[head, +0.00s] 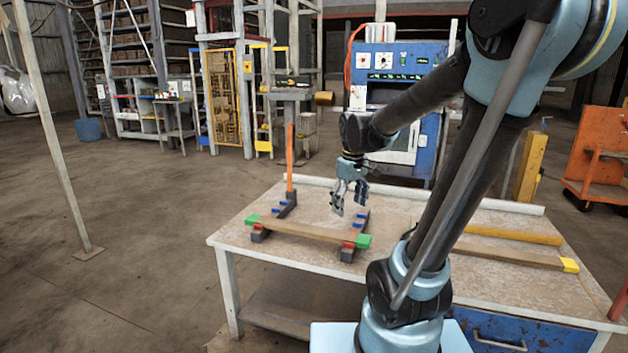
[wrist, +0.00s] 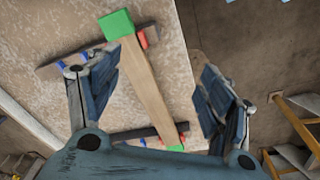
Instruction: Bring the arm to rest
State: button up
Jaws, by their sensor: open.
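My gripper (head: 350,203) is open and empty above the table (head: 235,240) in the head view, pointing down, behind the wooden bar. In the wrist view my gripper's two fingers (wrist: 155,78) stand wide apart, with the bar (wrist: 145,85) showing between them but not held. The wooden bar with green ends (head: 300,231) lies across two dark supports with red and blue blocks, the left support (head: 286,206) and the right support (head: 349,254). My arm reaches over the table from the right. The exact height of the fingers above the bar is hard to tell.
An orange rod (head: 290,158) stands upright at the left support's back end. A yellow bar (head: 515,235) and a yellow-tipped wooden bar (head: 510,256) lie on the table's right side. A blue cabinet (head: 428,140) stands behind the table. The floor at left is open around a slim post (head: 57,140).

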jog(key=s+d+f+m, duration=0.3)
jog(key=s+d+f, duration=0.1)
jog(key=s, duration=0.4)
jog(key=s+d+f+m+t, duration=0.1)
jog(key=s+d+f+m, duration=0.3)
jog(key=s, duration=0.5)
jog(key=shift+f, duration=0.1)
